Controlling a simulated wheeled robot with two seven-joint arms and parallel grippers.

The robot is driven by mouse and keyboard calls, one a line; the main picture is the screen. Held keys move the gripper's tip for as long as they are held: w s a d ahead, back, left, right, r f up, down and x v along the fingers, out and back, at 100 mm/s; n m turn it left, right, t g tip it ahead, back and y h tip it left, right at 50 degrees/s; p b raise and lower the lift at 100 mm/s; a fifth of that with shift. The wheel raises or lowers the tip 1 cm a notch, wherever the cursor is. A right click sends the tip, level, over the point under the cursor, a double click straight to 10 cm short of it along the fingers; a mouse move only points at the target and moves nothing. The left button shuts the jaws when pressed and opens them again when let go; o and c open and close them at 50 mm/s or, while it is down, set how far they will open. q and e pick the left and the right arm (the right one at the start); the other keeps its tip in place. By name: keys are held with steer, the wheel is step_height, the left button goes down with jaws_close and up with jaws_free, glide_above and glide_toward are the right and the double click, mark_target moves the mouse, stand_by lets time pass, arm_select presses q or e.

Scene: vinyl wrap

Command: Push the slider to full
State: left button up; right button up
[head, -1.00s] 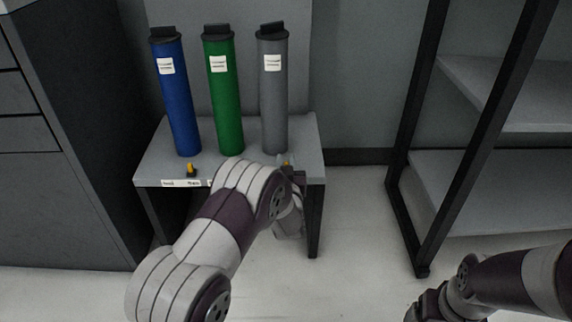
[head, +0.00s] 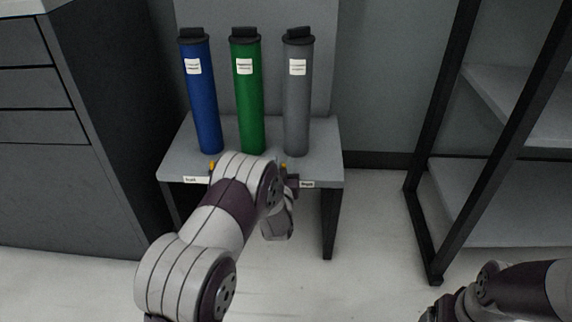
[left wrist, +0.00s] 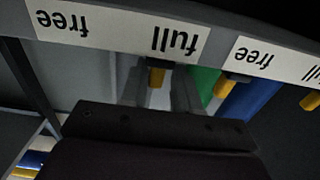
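A grey tube (head: 297,110), a green tube (head: 248,110) and a blue tube (head: 203,110) stand upright on a small grey table (head: 325,165). Yellow-tipped sliders sit along its front edge; one shows below the blue tube (head: 212,166). The grey tube's slider (head: 284,166) is by my left gripper (head: 288,184). In the left wrist view, picture upside down, this slider (left wrist: 156,77) is beside the "full" label (left wrist: 178,40), away from "free" (left wrist: 62,22). My left fingers (left wrist: 160,92) look apart, on either side of it; contact is unclear. My arm hides the green tube's slider.
A dark drawer cabinet (head: 60,180) stands at the left. A black-framed shelf (head: 432,215) stands at the right. My right gripper (head: 440,308) is low at the bottom right, its fingers unclear. The floor between table and shelf is clear.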

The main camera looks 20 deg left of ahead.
arm_select(q)
steer(key=shift+o, duration=0.2)
steer(key=shift+s, duration=0.1)
steer(key=p+v, duration=0.6)
steer(key=v, duration=0.6)
steer(key=shift+s, duration=0.25)
